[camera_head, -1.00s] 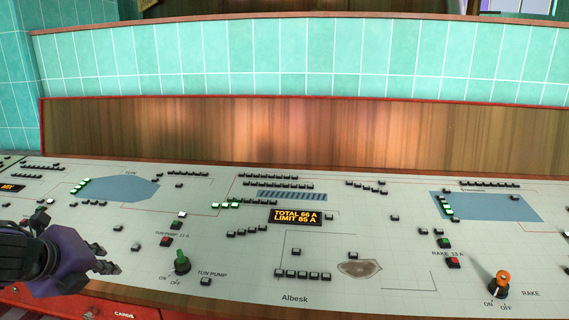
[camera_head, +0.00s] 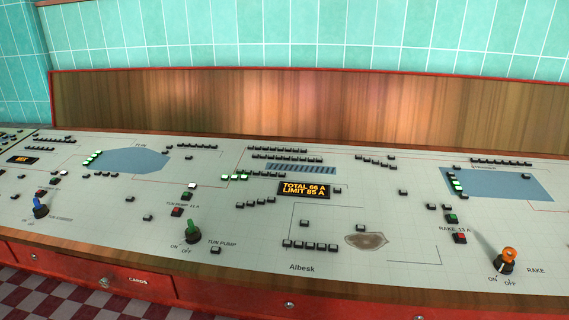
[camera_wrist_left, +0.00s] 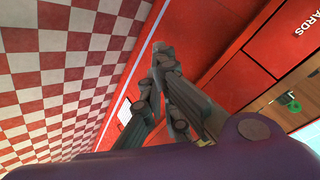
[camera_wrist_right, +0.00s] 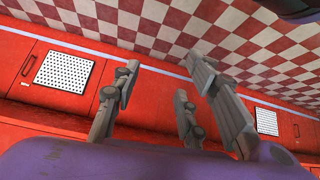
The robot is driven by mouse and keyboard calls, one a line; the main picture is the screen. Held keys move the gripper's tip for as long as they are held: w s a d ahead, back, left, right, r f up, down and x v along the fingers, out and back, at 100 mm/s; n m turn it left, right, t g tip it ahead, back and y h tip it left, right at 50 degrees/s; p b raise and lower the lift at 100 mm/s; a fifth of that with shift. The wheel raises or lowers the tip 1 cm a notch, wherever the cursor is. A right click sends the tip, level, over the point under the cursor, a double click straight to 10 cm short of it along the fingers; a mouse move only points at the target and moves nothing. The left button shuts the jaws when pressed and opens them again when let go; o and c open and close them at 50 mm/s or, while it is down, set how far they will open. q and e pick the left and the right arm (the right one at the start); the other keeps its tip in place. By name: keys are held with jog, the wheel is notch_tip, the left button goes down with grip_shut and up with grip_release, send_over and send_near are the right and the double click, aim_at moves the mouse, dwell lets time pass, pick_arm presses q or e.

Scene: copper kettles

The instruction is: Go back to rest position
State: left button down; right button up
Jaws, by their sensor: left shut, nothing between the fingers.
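My left gripper (camera_wrist_left: 165,52) shows in the left wrist view. Its fingers are together with nothing between them, in front of the red console front and above the checkered floor. My right gripper (camera_wrist_right: 160,75) shows in the right wrist view. Its fingers stand apart and empty, also by the red console front. Neither gripper shows in the head view. The control panel (camera_head: 250,225) there carries a green knob (camera_head: 192,231) at TUN PUMP, an orange knob (camera_head: 507,258) at RAKE and a blue knob (camera_head: 40,207) at the left.
An orange-lit display (camera_head: 304,190) reads TOTAL 66 A, LIMIT 85 A. A wooden backboard (camera_head: 280,105) stands behind the panel. Red drawers (camera_head: 120,281) lie below its front edge. The space above the panel is clear in the head view.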

pick_arm(q)
jog(key=s+d+f+n+g+y, duration=0.1)
jog(key=s+d+f+n, duration=0.3)
jog(key=s, duration=0.4)
jog(key=s+d+f+n+y, duration=0.1)
jog(key=s+d+f+n, duration=0.2)
jog(key=s, duration=0.5)
jog(key=s+d+f+n+g+y, duration=0.1)
jog(key=s+d+f+n, duration=0.3)
jog(key=s, duration=0.4)
jog(key=w+r+t+p, duration=0.1)
jog(key=w+r+p, duration=0.4)
jog(key=r+p, duration=0.7)
jog(key=shift+d+r+h, duration=0.25)
jog(key=shift+r+h, duration=0.15)
jog(key=shift+r, duration=0.1)
pick_arm(e)
notch_tip(320, 180, up, 12)
jog(key=w+t, duration=0.1)
jog(key=w, duration=0.1)
jog(key=shift+w+f, duration=0.15)
jog(key=shift+w, duration=0.15)
jog(key=shift+w+a+r, duration=0.25)
jog(key=shift+w+a, duration=0.05)
jog(key=shift+w, duration=0.3)
jog(key=shift+s+d, duration=0.1)
jog(key=shift+s, duration=0.05)
jog(key=shift+s+d+f, duration=0.15)
jog(key=shift+s, duration=0.25)
jog(key=shift+w, duration=0.25)
